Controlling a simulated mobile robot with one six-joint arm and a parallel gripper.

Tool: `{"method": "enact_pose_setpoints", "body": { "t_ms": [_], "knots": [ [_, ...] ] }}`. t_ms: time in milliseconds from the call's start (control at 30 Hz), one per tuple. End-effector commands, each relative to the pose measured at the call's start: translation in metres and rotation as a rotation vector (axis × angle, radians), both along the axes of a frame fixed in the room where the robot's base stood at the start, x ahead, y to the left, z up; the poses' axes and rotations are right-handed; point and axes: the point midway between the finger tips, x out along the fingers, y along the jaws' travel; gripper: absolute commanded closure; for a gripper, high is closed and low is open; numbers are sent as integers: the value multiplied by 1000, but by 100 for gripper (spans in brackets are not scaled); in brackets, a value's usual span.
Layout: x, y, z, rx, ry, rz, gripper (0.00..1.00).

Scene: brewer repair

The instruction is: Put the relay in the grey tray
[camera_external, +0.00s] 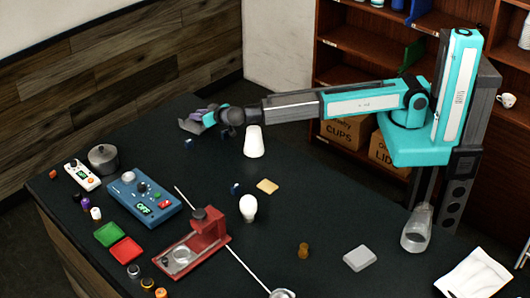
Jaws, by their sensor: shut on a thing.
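My gripper (200,119) is over the far left part of the dark table, at the end of the outstretched teal arm. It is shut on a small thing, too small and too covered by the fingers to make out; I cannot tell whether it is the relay. A small dark blue block (188,143) shows just below the gripper, and a similar one (235,188) lies nearer the table's middle. I cannot tell if either is the relay. A flat light grey square piece (360,258), which looks like the grey tray, lies at the front right, far from my gripper.
A white cup-like piece (254,142) stands under the arm. A white bulb (248,207), a tan square (267,186), a red stand (202,240) with a long rod and a brown piece (303,250) lie mid-table. A blue device (145,199) and green (108,234) and red (126,250) trays are left.

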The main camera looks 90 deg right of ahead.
Motion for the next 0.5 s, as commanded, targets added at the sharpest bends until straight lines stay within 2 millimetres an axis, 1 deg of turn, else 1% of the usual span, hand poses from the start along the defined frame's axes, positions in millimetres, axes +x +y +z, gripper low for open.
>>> {"method": "enact_pose_setpoints", "body": {
  "t_ms": [200, 233, 300, 333, 500],
  "knots": [
    [0, 0, -3, 0, 0, 0, 99],
    [0, 0, -2, 0, 0, 0, 72],
    [0, 0, -2, 0, 0, 0, 60],
    [0, 0, -2, 0, 0, 0, 58],
    [0, 0, -2, 0, 0, 0, 58]
  ]
}}
